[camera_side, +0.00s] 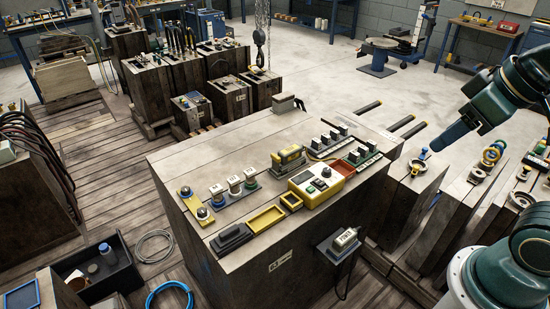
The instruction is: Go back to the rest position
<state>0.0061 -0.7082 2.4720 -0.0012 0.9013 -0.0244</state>
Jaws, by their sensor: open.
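My gripper (424,154) is at the end of my dark green arm, in the right part of the side view. It points down and to the left, in the air to the right of the big wooden block (185,165). It appears to hold nothing and is open, though its fingers are small and hard to make out.
On the block stand a yellow control box (322,184), a yellow tray (266,219), a dark pad (231,237) and rows of small switches. Wooden moulds with ring fittings (492,155) stand close on the right. A chain hook (259,38) hangs behind. The concrete floor behind is mostly clear.

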